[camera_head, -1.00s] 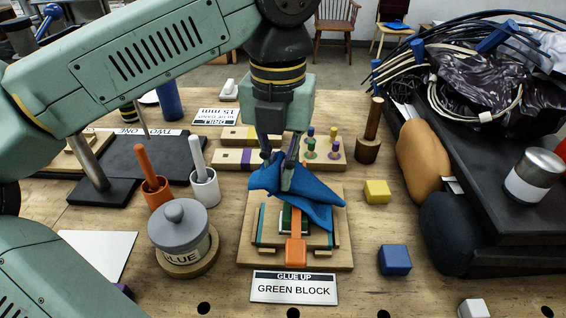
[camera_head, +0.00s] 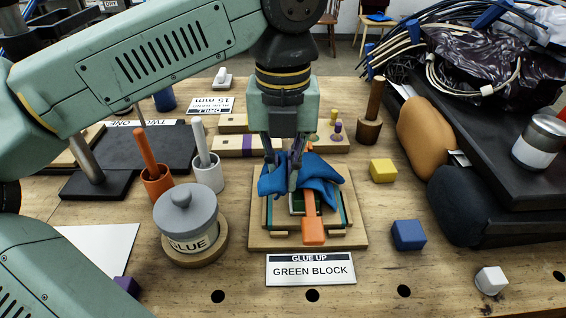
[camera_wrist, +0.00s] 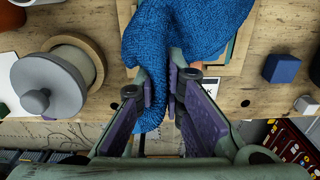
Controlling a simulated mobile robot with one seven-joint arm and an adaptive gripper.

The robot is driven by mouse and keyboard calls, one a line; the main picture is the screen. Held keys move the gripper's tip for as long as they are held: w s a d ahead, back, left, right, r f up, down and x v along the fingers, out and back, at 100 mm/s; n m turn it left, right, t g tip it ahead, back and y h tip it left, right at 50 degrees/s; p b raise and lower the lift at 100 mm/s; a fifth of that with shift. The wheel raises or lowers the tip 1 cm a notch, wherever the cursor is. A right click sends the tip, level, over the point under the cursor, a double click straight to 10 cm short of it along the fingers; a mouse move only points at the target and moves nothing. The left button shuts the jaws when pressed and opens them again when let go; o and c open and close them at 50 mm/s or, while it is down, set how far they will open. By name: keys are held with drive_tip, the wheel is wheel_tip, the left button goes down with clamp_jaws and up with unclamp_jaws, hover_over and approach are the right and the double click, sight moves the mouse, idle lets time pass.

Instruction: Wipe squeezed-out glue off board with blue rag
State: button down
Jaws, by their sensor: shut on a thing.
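My gripper (camera_head: 283,180) is shut on the blue rag (camera_head: 318,182) and holds it over the back part of the wooden glue-up board (camera_head: 352,238). In the wrist view the rag (camera_wrist: 185,35) hangs from between the fingers (camera_wrist: 168,95) and fills the upper middle. On the board, green strips and small wooden pieces frame a middle part that the rag partly covers. An orange piece (camera_head: 312,230) lies at the board's front middle. I cannot make out any glue on the board, and I cannot tell how firmly the rag touches it.
A lidded glue pot (camera_head: 188,225) stands left of the board, with orange (camera_head: 158,180) and white (camera_head: 208,172) cups holding sticks behind it. A "GREEN BLOCK" sign (camera_head: 311,269) lies in front. Blue (camera_head: 408,235), yellow (camera_head: 383,170) and white (camera_head: 491,280) blocks sit to the right.

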wheel_tip(320, 180, down, 4)
drive_tip(key=b, duration=0.2)
drive_tip(key=shift+b, duration=0.3)
drive_tip(key=c, duration=2)
unclamp_jaws()
drive_tip(key=shift+r, duration=0.3)
drive_tip(key=o, duration=1.2)
drive_tip(key=shift+f, duration=0.1)
clamp_jaws()
drive_tip(key=shift+p, duration=1.05)
